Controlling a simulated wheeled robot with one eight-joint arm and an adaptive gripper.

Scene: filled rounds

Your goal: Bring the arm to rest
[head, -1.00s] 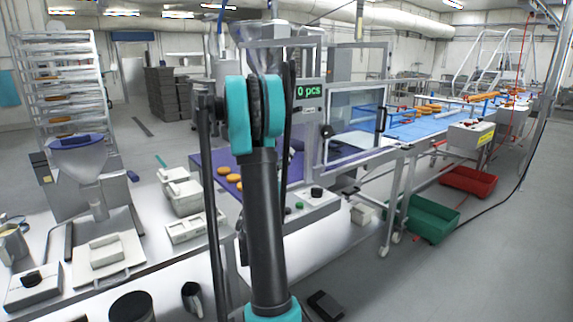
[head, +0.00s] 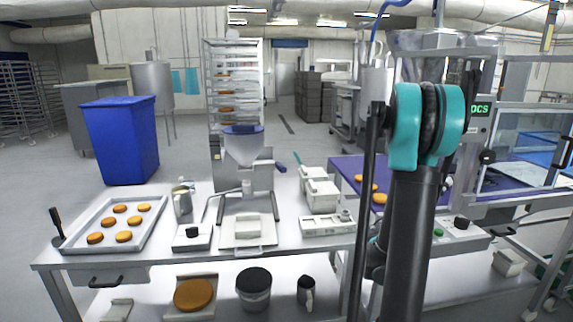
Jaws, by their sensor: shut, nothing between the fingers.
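My arm stands upright at the right of the head view, with a teal joint (head: 428,125) at its top and a dark link (head: 408,235) below. A thin dark rod runs down along its left side. My gripper does not show; only arm links are in the picture. The arm stands in front of the purple conveyor and covers part of it and of the machine behind.
A white table (head: 180,240) holds a tray (head: 78,235) of several orange rounds, a filling machine (head: 247,185) and white tubs (head: 320,193). A blue bin (head: 120,140) stands behind it. A purple conveyor (head: 345,168) carries rounds. The floor at left is open.

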